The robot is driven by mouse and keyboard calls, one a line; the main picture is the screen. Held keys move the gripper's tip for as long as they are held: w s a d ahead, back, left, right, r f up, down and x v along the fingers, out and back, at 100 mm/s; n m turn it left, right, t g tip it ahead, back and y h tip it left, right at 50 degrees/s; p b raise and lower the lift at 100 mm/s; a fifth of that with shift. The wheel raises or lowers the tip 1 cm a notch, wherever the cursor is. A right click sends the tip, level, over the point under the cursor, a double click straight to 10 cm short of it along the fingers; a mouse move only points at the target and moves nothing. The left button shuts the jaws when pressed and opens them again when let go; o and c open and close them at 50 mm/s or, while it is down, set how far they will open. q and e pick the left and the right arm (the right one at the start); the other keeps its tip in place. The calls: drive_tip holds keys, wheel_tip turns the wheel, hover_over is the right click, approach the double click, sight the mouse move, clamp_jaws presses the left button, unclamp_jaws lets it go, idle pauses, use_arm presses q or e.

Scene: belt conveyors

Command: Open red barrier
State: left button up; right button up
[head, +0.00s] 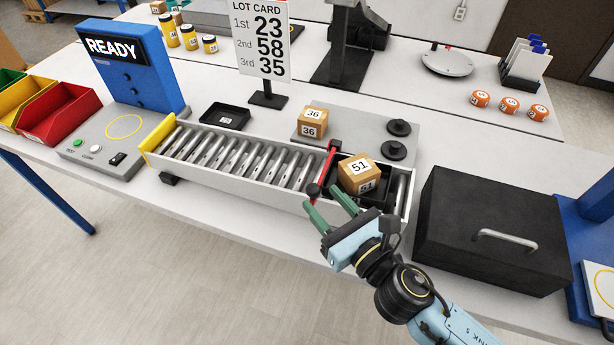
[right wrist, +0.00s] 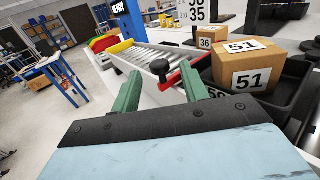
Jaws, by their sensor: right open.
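The red barrier (head: 327,165) is a thin bar across the roller conveyor near its right end. It has a black knob (head: 313,190) at its front end. In the right wrist view the red barrier (right wrist: 189,74) and knob (right wrist: 159,69) show just beyond my fingers. My right gripper (head: 328,204) has green fingers. It is open and empty, beside the front rail, with the knob close to its fingertips. I see no clear contact. A cardboard box marked 51 (head: 359,175) sits in a black tray right of the barrier. My left gripper is not in view.
The roller conveyor (head: 220,172) is empty left of the barrier. A box marked 36 (head: 312,122) stands on a grey plate behind it. A black case (head: 490,230) stands at right. A lot card (head: 262,40) and a blue READY panel (head: 135,60) stand behind.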

sight(309, 185)
drive_tip(key=x, duration=0.6)
drive_tip(key=shift+w+a, duration=0.15)
clamp_jaws()
